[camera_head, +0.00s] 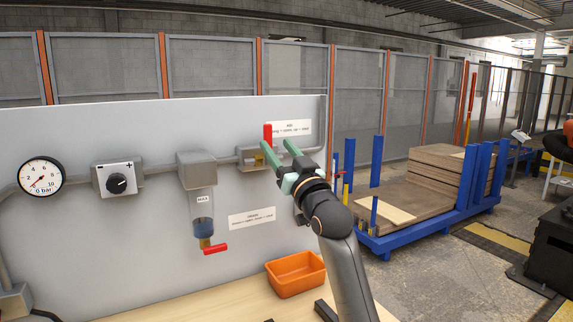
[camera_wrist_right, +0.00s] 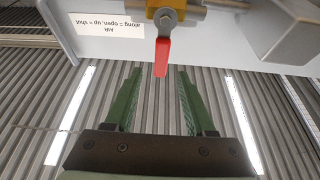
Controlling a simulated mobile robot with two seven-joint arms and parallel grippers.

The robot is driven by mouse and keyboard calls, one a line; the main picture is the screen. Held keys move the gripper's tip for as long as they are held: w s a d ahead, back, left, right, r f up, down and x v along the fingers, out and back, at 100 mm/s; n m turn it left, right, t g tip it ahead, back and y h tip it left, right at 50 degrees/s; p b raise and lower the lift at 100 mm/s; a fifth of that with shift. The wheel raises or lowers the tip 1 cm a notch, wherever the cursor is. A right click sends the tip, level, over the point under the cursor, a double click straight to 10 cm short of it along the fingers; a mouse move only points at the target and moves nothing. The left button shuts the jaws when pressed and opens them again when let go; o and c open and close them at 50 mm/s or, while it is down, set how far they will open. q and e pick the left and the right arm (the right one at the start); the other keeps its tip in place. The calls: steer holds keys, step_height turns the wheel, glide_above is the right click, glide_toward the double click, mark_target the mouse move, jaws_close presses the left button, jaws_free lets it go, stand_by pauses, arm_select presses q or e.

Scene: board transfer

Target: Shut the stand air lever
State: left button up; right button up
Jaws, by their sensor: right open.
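The air lever (camera_head: 267,134) is a red handle on a brass valve (camera_head: 259,160) in the grey pipe on the panel. It stands upright, across the pipe. In the right wrist view, which is upside down, the red lever (camera_wrist_right: 163,57) hangs downward in the picture from the brass valve (camera_wrist_right: 165,17). My right gripper (camera_head: 278,151) is open and empty close in front of the valve. In the wrist view the lever's end lies between the lines of the two green fingers (camera_wrist_right: 158,78); I cannot tell whether they touch it. My left gripper is out of view.
An air label (camera_head: 291,129) reads along = open, up = shut. A gauge (camera_head: 41,177), a regulator knob (camera_head: 118,183) and a filter bowl (camera_head: 201,212) with a red drain lever (camera_head: 215,249) are further left. An orange bin (camera_head: 296,275) stands on the bench below.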

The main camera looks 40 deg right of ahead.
steer(key=shift+v, duration=1.95)
